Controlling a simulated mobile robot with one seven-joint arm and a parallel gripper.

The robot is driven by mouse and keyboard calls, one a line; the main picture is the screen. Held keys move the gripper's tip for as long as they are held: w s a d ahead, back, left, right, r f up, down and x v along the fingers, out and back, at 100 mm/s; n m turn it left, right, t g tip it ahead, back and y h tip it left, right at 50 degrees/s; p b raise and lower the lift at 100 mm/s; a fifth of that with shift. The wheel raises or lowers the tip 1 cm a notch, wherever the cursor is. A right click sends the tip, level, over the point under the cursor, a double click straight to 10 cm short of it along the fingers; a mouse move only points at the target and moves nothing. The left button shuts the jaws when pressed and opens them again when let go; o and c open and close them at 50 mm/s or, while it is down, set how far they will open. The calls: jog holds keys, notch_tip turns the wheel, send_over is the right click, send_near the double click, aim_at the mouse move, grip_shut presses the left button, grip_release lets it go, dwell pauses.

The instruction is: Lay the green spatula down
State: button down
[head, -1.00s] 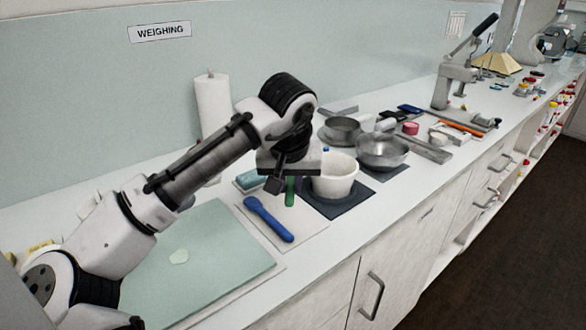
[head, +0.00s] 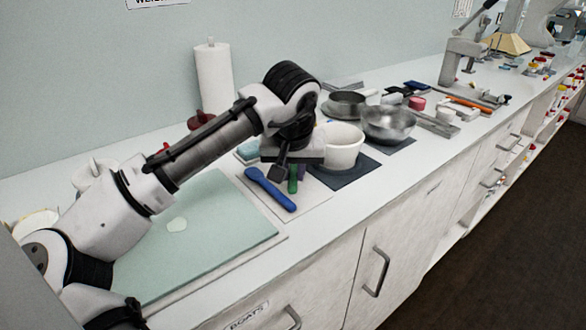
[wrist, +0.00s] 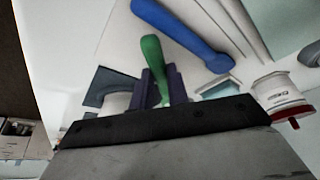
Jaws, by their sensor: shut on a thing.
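The green spatula (head: 293,180) is in my gripper (head: 291,169), its green end pointing down close above a pale mat (head: 316,196). In the wrist view the spatula (wrist: 154,62) shows between the two dark fingers of my gripper (wrist: 159,86), which are shut on it. Its other end is hidden by the gripper. I cannot tell whether the spatula touches the mat. A blue spatula (head: 269,189) lies on the same mat, just left of the green one; it also shows in the wrist view (wrist: 185,37).
A white pot (head: 343,150) stands close to the right on a dark mat (head: 345,178). A metal bowl (head: 388,125) is further right. A pale green board (head: 215,250) covers the counter at left. A paper towel roll (head: 214,80) stands behind.

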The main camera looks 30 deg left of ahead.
jog(key=shift+f, duration=0.25)
jog(key=shift+s+f, duration=0.15)
jog(key=shift+f, duration=0.1)
jog(key=shift+d+f+b, duration=0.1)
jog(key=shift+f+b, duration=0.2)
jog(key=shift+b, duration=0.05)
jog(key=shift+f, duration=0.35)
jog(key=c, duration=1.3)
grip_release()
jog(key=shift+r, duration=0.2)
